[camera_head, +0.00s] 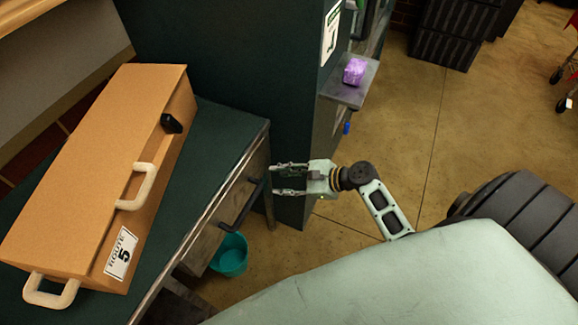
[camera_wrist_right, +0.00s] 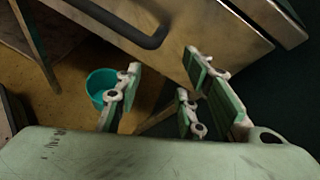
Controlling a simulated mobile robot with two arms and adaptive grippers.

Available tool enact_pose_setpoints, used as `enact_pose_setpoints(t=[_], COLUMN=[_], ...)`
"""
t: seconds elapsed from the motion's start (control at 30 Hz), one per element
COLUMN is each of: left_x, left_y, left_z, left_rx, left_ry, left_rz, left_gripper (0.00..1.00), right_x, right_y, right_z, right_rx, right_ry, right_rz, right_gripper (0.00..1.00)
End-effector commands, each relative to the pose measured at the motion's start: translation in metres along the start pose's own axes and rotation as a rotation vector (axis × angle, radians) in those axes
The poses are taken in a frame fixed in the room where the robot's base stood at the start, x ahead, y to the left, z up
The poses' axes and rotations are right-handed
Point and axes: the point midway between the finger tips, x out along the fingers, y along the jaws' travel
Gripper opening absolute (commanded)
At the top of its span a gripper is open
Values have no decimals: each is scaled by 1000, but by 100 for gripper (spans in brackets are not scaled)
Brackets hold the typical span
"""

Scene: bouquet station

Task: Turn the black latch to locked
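An orange-tan box (camera_head: 95,165) with cream handles and a "ROUTE 5" label lies on the dark green bench top at the left of the head view. The black latch (camera_head: 172,123) is on its long right side, near the far end. My right gripper (camera_head: 273,179) is open and empty, off the front of the bench, close to the drawer's dark handle and apart from the box and latch. In the right wrist view its fingers (camera_wrist_right: 160,95) are spread with nothing between them. My left gripper is not in view.
The bench drawer has a dark bar handle (camera_head: 241,203), also in the wrist view (camera_wrist_right: 125,28). A teal bucket (camera_head: 230,255) stands on the floor below. A dark cabinet (camera_head: 245,60) rises behind the bench; a purple item (camera_head: 354,71) sits on its side shelf (camera_head: 347,95).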

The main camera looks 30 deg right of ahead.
Motion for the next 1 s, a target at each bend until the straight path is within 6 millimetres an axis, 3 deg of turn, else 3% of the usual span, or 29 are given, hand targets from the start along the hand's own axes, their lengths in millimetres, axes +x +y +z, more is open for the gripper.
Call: enact_pose_setpoints(t=[0.2, 0.57, 0.67, 0.77, 0.83, 1.0], left_x=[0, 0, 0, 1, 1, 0], left_y=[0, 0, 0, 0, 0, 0], left_z=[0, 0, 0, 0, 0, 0], left_rx=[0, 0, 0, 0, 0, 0], left_ry=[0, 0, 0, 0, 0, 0], left_rz=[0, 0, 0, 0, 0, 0], left_gripper=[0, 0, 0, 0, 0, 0], right_x=[5, 5, 8, 16, 21, 2], right_y=[9, 11, 18, 45, 82, 210], right_z=[-16, -19, -29, -68, -114, -238], right_rx=[-34, -40, -58, -144, -271, -809], right_ry=[41, 48, 71, 166, 277, 523], right_rz=[9, 10, 19, 57, 122, 461], right_gripper=[36, 36, 36, 36, 36, 36])
